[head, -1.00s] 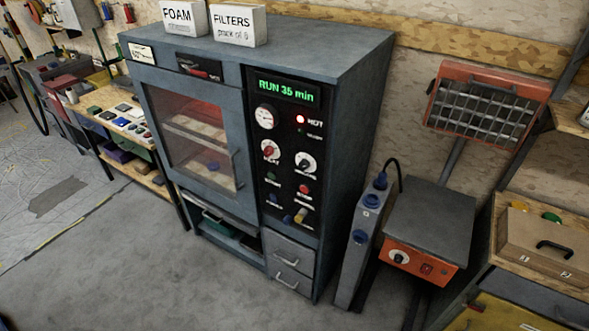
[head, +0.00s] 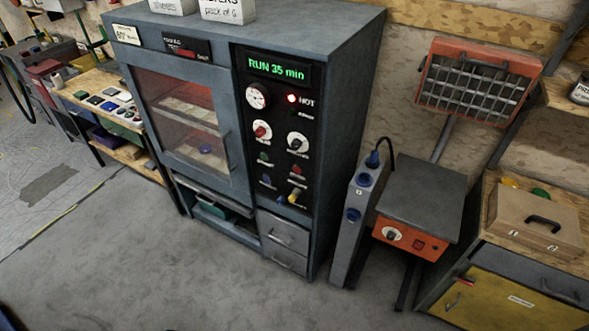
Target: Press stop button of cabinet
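The grey cabinet (head: 339,70) stands upright against the wall, its glass door (head: 188,122) shut. Its black control panel (head: 277,225) carries a green display (head: 277,69) reading "RUN 35 min" and a lit red lamp (head: 291,98) marked HOT. Below are a gauge, a red knob (head: 262,131) and a white-black knob (head: 297,142). Lower sit a green button (head: 264,157), a red button (head: 297,171), a blue button (head: 267,181) and a yellow knob (head: 294,195). The button labels are too small to read. Neither gripper is in view.
A blue-grey socket post (head: 352,220) and a grey-topped orange unit (head: 420,205) stand right of the cabinet. A yellow-fronted bench (head: 505,300) with a brown case (head: 535,220) is at right. A shelf bench (head: 100,85) is at left. The floor in front (head: 150,265) is clear.

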